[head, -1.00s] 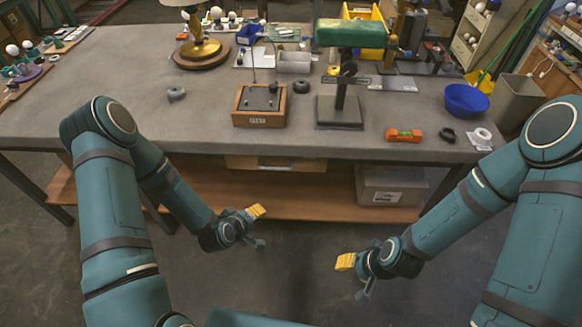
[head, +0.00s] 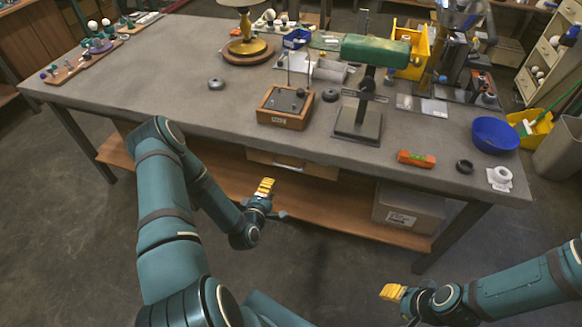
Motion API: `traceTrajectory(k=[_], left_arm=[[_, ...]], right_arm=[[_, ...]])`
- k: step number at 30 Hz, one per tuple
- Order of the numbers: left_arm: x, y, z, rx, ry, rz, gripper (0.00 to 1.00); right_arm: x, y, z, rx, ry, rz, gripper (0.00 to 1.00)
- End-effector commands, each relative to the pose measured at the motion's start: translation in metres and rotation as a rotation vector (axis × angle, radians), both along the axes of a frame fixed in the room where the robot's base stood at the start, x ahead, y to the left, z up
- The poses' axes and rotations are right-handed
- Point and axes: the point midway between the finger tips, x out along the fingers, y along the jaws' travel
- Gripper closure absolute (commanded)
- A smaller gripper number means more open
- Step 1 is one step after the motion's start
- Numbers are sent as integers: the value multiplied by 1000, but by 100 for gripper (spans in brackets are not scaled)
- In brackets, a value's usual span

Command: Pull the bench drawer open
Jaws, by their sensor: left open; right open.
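The bench drawer (head: 318,170) shows as a light wooden front under the bench's (head: 205,120) front edge, left of a cardboard box. It looks closed, and no handle can be made out. My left gripper (head: 273,201), with a yellow finger pad, is open and empty. In the picture it is just below the drawer's left part, apart from it as far as I can tell. My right gripper (head: 400,305) is open and empty, low in front of the bench and well away from the drawer.
A cardboard box (head: 408,207) stands on the wooden lower shelf (head: 350,213). On the bench are a wooden switch box (head: 285,106), a green-shaded lamp (head: 375,50), an orange level (head: 416,159) and a blue bowl (head: 494,135). The floor in front is clear.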

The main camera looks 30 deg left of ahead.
Motion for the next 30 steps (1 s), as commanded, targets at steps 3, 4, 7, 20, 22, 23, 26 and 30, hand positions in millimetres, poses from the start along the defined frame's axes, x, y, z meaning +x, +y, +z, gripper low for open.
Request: traceTrajectory(k=[3, 4, 7, 20, 22, 23, 26, 30], left_arm=[[10, 3, -3, 1, -2, 0, 59], [14, 3, -3, 3, -2, 0, 59], [30, 7, -7, 2, -4, 0, 59], [106, 25, -24, 2, -1, 0, 59], [115, 27, -25, 3, -1, -2, 59], [118, 28, -26, 3, 0, -3, 59], [125, 29, -28, 2, 0, -2, 59], [130, 31, -28, 1, 1, -1, 59]], right_arm=[[0, 0, -1, 1, 0, 1, 53], [-1, 0, -2, 1, 1, 2, 53], [-1, 0, -4, 1, 2, 3, 53], [-4, 1, -14, 2, 9, 8, 53], [-5, 1, -15, 3, 10, 8, 53], [-5, 1, -15, 3, 10, 8, 53], [-5, 1, -16, 3, 11, 10, 53], [-5, 1, -16, 3, 12, 10, 53]])
